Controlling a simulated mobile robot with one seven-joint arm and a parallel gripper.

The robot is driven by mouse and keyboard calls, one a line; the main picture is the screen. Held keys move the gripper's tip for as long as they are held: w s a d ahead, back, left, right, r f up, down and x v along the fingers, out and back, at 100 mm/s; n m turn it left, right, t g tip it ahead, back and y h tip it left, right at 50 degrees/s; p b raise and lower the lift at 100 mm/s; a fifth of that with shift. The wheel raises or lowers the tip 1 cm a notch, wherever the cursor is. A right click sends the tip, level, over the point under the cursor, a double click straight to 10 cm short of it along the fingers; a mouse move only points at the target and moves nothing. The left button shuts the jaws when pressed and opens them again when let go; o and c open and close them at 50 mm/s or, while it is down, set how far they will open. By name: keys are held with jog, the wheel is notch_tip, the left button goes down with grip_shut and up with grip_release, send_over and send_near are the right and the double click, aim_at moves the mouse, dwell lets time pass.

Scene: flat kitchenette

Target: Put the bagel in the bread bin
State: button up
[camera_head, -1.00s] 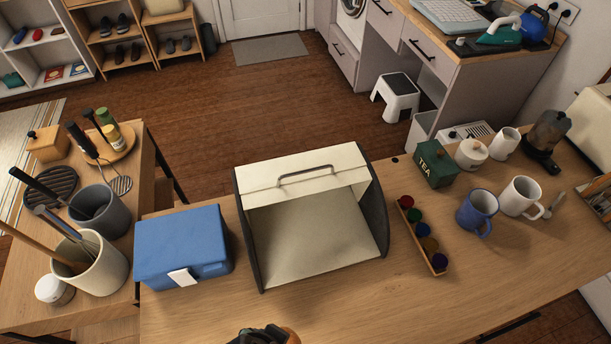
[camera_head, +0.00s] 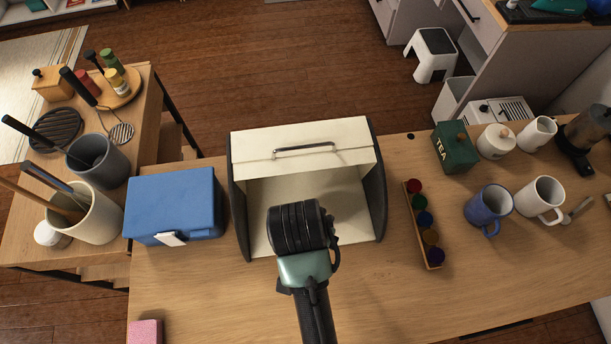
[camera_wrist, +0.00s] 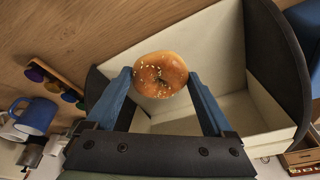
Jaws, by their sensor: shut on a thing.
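The bread bin (camera_head: 375,185) is cream with dark side panels and stands on the table with its front lid raised and its inside empty where I can see it. The bin also shows in the wrist view (camera_wrist: 205,45). The seeded bagel (camera_wrist: 160,74) is held between the blue fingers of my gripper (camera_wrist: 160,82), which is shut on it. In the head view my wrist covers the bagel and the fingertips. My gripper is at the bin's open front; how far inside the bagel is, I cannot tell.
A blue box (camera_head: 175,203) stands close to the left of the bin. A rack of coloured capsules (camera_head: 424,224) lies to the right, with a blue mug (camera_head: 488,207), a white mug (camera_head: 540,198) and a green tea tin (camera_head: 455,147) beyond. The table in front of the bin is mostly clear.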

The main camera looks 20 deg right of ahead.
jog(key=w+f, duration=0.1)
jog(key=w, duration=0.1)
jog(key=w+d+p, duration=0.1)
jog(key=w, duration=0.1)
jog(key=w+d+f, duration=0.1)
jog(key=w, duration=0.2)
jog(key=shift+f+p, duration=0.35)
jog(key=shift+p, duration=0.05)
jog(key=x, duration=0.2)
jog(key=p+x, duration=0.1)
jog(key=shift+s+a+f, duration=0.2)
jog(key=shift+f, duration=0.2)
jog(key=shift+w+d+f, duration=0.1)
jog(key=shift+w+f, duration=0.15)
jog(key=shift+w, duration=0.1)
jog(key=shift+f, duration=0.2)
